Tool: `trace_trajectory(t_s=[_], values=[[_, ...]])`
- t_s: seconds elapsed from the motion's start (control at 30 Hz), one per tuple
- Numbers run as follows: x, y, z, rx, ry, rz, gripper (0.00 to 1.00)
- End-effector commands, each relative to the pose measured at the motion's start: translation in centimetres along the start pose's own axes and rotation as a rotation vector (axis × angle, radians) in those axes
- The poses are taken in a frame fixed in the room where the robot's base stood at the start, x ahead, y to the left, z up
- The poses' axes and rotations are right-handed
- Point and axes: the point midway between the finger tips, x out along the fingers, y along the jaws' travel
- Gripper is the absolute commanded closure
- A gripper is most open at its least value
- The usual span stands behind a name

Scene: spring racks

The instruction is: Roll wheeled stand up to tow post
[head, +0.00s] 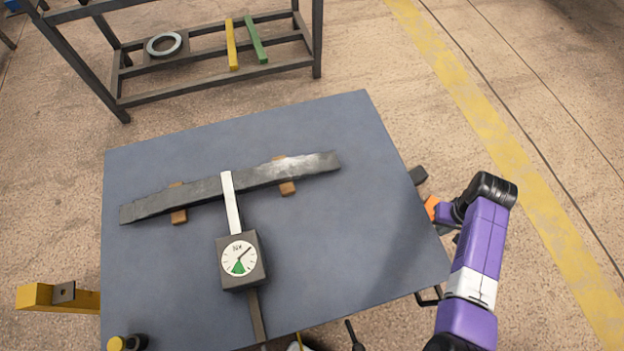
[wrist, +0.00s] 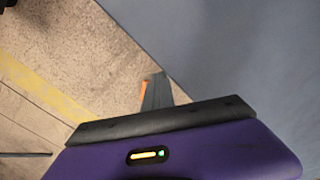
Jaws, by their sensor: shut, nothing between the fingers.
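The stand with a flat blue-grey top (head: 340,245) fills the middle of the head view; its wheels are hidden under the top. Its plain surface also shows at the upper right of the wrist view (wrist: 250,50). A yellow post-like piece with a dark plate (head: 40,296), possibly the tow post, is at the left, close to the stand's left edge. My gripper (head: 431,207) is at the stand's right edge, partly hidden by my purple arm. In the wrist view, my gripper (wrist: 158,92) is shut and empty beside the edge. I cannot tell whether it touches the stand.
A dark leaf spring (head: 230,187) lies on wooden blocks on the top, with a dial gauge (head: 241,260) beside it. A dark metal rack (head: 215,80) stands behind. Floor with a yellow stripe (head: 490,130) is open at the right.

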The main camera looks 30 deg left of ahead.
Motion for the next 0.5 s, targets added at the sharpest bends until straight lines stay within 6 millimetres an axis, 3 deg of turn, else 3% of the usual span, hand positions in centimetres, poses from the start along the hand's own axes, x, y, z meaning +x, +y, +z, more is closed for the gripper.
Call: trace_trajectory(t_s=[0.5], values=[[-0.1, -3.1, 1.9, -0.003, -0.006, -0.003, 1.00]])
